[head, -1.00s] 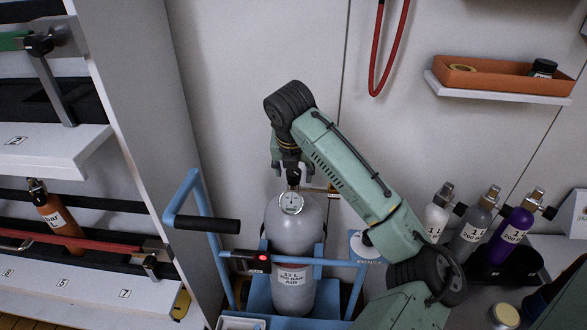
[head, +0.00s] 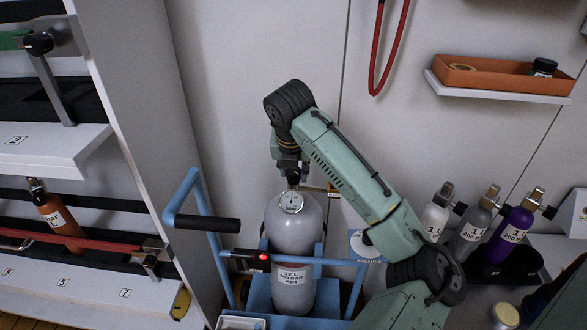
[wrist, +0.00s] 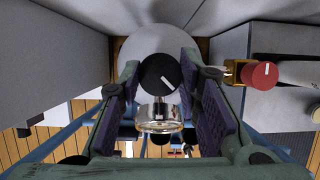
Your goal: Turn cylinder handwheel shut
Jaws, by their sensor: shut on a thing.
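The grey cylinder (head: 290,240) stands upright in a blue trolley (head: 340,262), with a round gauge (head: 291,202) at its neck. In the wrist view its black round handwheel (wrist: 160,75) bears a white line and sits between my finger pads. The gauge (wrist: 160,127) shows below it there. My gripper (head: 288,172) points down over the cylinder's top and is shut on the handwheel; its fingers (wrist: 160,95) flank it left and right. In the head view my gripper hides most of the handwheel.
A red knob on a brass fitting (wrist: 262,75) lies close to my right finger in the wrist view. A shelf rack (head: 150,130) stands left. Several small cylinders (head: 470,232) stand right. A red hose (head: 388,50) hangs on the back wall.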

